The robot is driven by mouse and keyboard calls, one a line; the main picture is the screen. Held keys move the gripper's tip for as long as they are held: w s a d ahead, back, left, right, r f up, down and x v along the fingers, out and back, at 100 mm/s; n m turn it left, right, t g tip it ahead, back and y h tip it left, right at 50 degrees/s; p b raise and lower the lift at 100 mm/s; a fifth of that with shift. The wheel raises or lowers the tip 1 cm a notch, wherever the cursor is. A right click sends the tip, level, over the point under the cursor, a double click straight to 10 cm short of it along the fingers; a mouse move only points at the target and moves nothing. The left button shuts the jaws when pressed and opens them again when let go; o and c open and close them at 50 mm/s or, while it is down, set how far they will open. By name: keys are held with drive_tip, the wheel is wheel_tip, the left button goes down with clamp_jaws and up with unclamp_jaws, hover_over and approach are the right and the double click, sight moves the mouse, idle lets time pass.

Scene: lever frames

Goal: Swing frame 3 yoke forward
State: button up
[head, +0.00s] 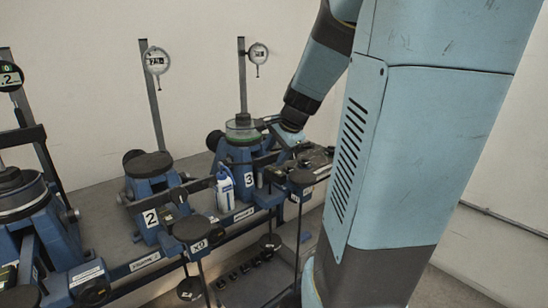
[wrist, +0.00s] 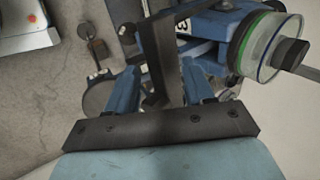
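A dark flat bar, apparently the yoke (wrist: 162,55), runs down between my fingers in the wrist view. My gripper (wrist: 160,85) is open, with one blue finger on each side of the bar. I cannot tell whether either finger touches it. In the head view, my fingertips are hard to make out beside frame 3.
Frame 2 (head: 150,218) stands left of frame 3, and another blue frame (head: 50,225) is at far left. A white and blue bottle (head: 225,188) stands just left of the "3" label. Dial gauges on posts rise behind. My arm covers much of the right side.

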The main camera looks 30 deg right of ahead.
drive_tip(key=a+v, duration=0.1)
drive_tip(key=v, duration=1)
drive_tip(key=shift+d, duration=0.5)
drive_tip(key=s+a+f+n+h, duration=0.1)
drive_tip(key=s+a+f+n, duration=0.2)
drive_tip(key=s+a+n, duration=0.9)
drive_tip(key=a+n, duration=0.4)
drive_tip(key=shift+s, duration=0.15)
